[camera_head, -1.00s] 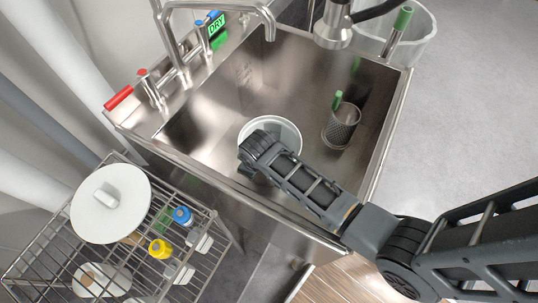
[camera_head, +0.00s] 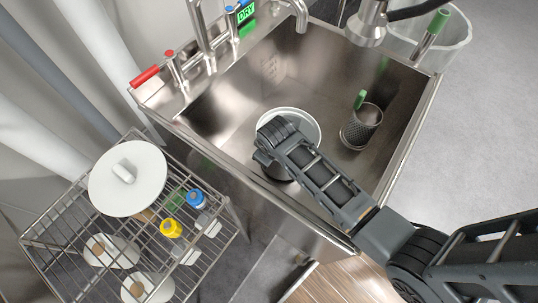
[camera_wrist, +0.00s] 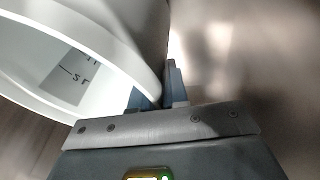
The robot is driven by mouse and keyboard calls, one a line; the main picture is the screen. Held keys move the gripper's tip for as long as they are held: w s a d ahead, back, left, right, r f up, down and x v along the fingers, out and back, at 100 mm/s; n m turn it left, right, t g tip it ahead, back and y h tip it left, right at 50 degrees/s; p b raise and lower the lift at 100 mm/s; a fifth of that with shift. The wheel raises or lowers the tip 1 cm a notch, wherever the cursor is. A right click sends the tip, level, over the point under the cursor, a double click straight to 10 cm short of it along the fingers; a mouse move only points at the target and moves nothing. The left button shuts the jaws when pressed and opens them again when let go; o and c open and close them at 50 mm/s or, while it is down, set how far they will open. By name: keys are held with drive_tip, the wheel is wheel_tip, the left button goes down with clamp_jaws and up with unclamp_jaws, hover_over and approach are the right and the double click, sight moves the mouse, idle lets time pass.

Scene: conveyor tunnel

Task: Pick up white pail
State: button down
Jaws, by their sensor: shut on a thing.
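The white pail (camera_head: 309,122) is in the steel sink, partly covered by my arm in the head view. In the wrist view its curved white wall and rim (camera_wrist: 115,52) fill the upper left, with grey printed markings inside. My gripper (camera_wrist: 157,93) is shut on the pail's rim, with one blue-grey finger on each side of the wall. In the head view the fingertips are hidden behind my wrist. I cannot tell whether the pail's bottom touches the sink floor.
A metal mesh holder (camera_head: 361,127) with a green-handled tool stands right of the pail. The sink's rim (camera_head: 425,110) surrounds both. Faucets (camera_head: 205,45) stand at the back.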

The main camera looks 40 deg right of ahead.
wheel_tip(320, 180, up, 3)
drive_tip(key=shift+w+f, duration=0.1)
drive_tip(key=shift+f, duration=0.1)
drive_tip(key=s+r, duration=0.6)
drive_tip(key=s, duration=0.5)
drive_tip(key=shift+s+r, duration=0.35)
drive_tip(key=shift+d, duration=0.1)
drive_tip(key=c, duration=1.6)
unclamp_jaws()
drive_tip(key=shift+c, duration=0.2)
clamp_jaws()
